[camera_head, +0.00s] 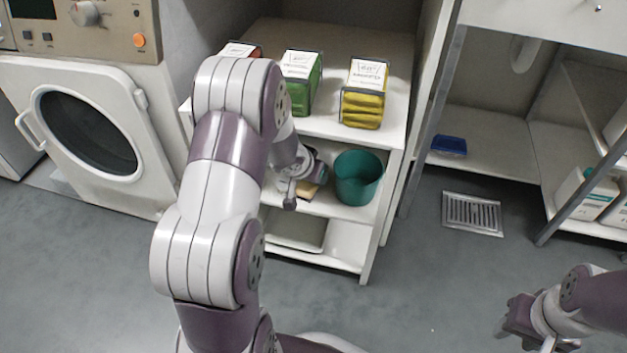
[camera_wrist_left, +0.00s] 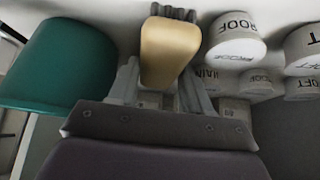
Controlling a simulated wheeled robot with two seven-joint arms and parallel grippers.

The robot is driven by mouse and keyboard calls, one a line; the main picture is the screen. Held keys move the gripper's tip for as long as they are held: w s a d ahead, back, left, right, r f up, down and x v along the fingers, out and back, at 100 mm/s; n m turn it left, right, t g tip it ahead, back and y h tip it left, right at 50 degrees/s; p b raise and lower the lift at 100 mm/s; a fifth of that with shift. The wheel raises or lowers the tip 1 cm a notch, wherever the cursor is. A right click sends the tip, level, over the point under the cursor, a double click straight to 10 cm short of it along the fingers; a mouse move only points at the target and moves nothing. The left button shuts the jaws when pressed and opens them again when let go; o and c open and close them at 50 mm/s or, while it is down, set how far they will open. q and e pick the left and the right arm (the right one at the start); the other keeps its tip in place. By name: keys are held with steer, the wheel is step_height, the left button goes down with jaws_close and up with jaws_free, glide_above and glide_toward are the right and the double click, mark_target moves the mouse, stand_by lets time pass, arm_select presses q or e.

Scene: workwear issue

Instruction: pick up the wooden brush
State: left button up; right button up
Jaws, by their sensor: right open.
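The wooden brush (camera_head: 307,189) lies on the middle shelf of the white unit, partly hidden by my left gripper (camera_head: 304,191). In the left wrist view the brush (camera_wrist_left: 168,50) shows a pale wooden body with grey bristles at its far end. The fingers of my left gripper (camera_wrist_left: 158,88) stand on either side of its near end. I cannot tell whether they touch it or are closed on it. My right gripper (camera_head: 512,322) is open and empty over the floor at the lower right, far from the brush.
A green bin (camera_head: 358,177) stands close right of the brush. White labelled containers (camera_wrist_left: 236,42) stand on its other side in the wrist view. Green (camera_head: 301,80) and yellow (camera_head: 364,95) packs stand on the shelf above. A washing machine (camera_head: 90,130) is at left.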

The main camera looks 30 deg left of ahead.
arm_select(q)
steer(key=shift+r, duration=0.15)
steer(key=shift+r+p, duration=0.3)
steer(key=shift+p, duration=0.4)
steer(key=s+d, duration=0.1)
steer(key=s, duration=0.1)
steer(key=s+b, duration=0.1)
steer(key=s, duration=0.1)
steer(key=s+d, duration=0.1)
steer(key=s, duration=0.1)
steer(key=shift+d+f+b, duration=0.25)
steer(key=shift+d+b, duration=0.05)
steer(key=shift+d, duration=0.05)
steer(key=s+d, duration=0.1)
steer(key=s, duration=0.2)
steer(key=s+d, duration=0.2)
steer(key=s, duration=0.2)
steer(key=s+d, duration=0.1)
steer(key=s, duration=0.2)
steer(key=shift+s+d+r+p, duration=0.1)
steer(key=shift+s+d+p, duration=0.15)
steer(key=shift+d+p, duration=0.15)
